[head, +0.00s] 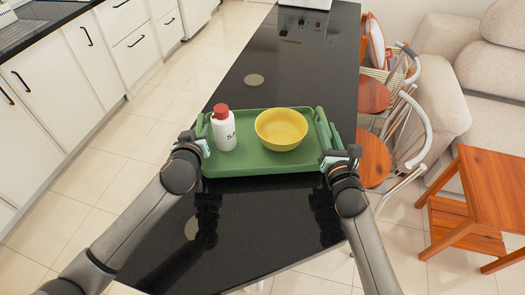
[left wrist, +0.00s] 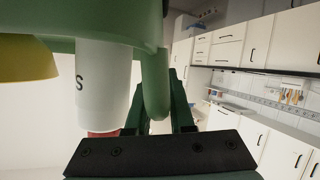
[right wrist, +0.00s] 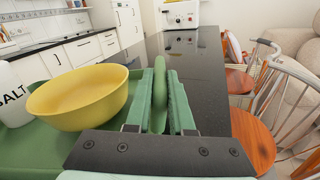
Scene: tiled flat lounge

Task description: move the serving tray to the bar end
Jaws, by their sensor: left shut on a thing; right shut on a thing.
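The green serving tray (head: 255,163) is over the near part of the black bar top (head: 255,215); whether it touches the surface is unclear. A white bottle with a red cap (head: 223,132) stands at its left, and a yellow bowl (head: 281,128) sits right of centre. My left gripper (head: 203,146) is shut on the tray's left handle. My right gripper (head: 330,157) is shut on the right handle, which shows between its fingers in the right wrist view (right wrist: 160,88). The left wrist view appears inverted, with the tray (left wrist: 100,22) above the bottle (left wrist: 103,85).
The bar top beyond the tray is mostly clear, with a round pale spot (head: 254,80). A white appliance (head: 305,4) stands at the far end. Chairs with orange seats (head: 372,160) stand close along the right side. White cabinets (head: 70,75) line the left, across a tiled floor.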

